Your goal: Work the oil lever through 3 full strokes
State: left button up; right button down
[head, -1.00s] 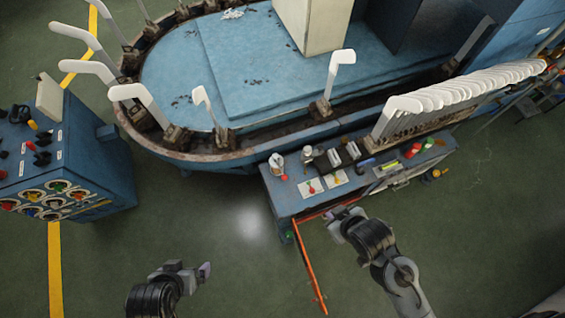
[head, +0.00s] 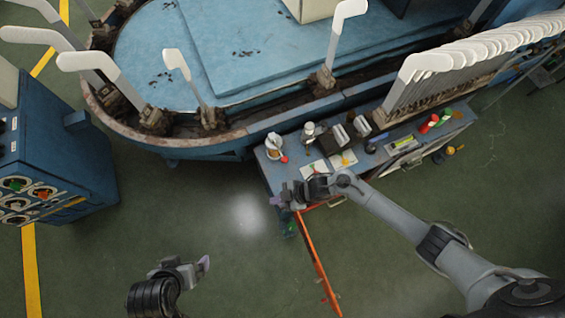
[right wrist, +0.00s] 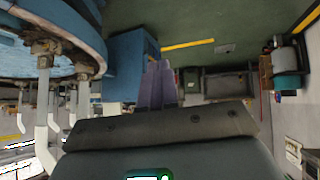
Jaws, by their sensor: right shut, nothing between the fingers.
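On the blue bench (head: 262,170) stands a small pale device (head: 272,143) with a red knob (head: 284,159); it may be the oil lever, but it is too small to be sure. A similar grey fitting (head: 309,130) stands to its right. My right gripper (head: 277,201) is at the bench's near left corner, apart from the red knob and nearer the camera. Its purple fingers (right wrist: 163,84) are together and empty in the right wrist view. My left gripper (head: 203,264) is over the floor at lower left, far from the bench; its jaw gap is unclear.
An orange rail (head: 316,262) runs from the bench toward the camera. A blue oval machine (head: 240,135) with white sock forms is behind the bench. A row of white forms (head: 430,65) rises behind the bench's right part. A control cabinet (head: 50,165) stands left. Open floor lies between.

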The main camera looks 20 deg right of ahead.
aim_at(286, 159)
jog(key=w+d+f+n+h+b, duration=0.1)
jog(key=w+d+f+b, duration=0.25)
jog(key=w, duration=0.25)
jog(key=w+d+f+h+b, duration=0.1)
jog(key=w+d+f+b, duration=0.2)
jog(key=w+d+b, duration=0.25)
pick_arm(q)
notch_tip(286, 159, down, 14)
jog(key=b, duration=0.3)
jog(key=shift+w+a, duration=0.2)
jog(key=shift+w, duration=0.2)
pick_arm(e)
jog(key=w+d+r+t, duration=0.1)
jog(key=w+r, duration=0.3)
jog(key=w, duration=0.5)
jog(key=shift+w+d+r+n+t, duration=0.2)
jog(key=shift+d+r+n+t, duration=0.15)
jog(key=shift+t, duration=0.35)
pick_arm(q)
jog(key=shift+d+f, duration=0.1)
jog(key=shift+f, duration=0.1)
pick_arm(e)
jog(key=shift+f, duration=0.2)
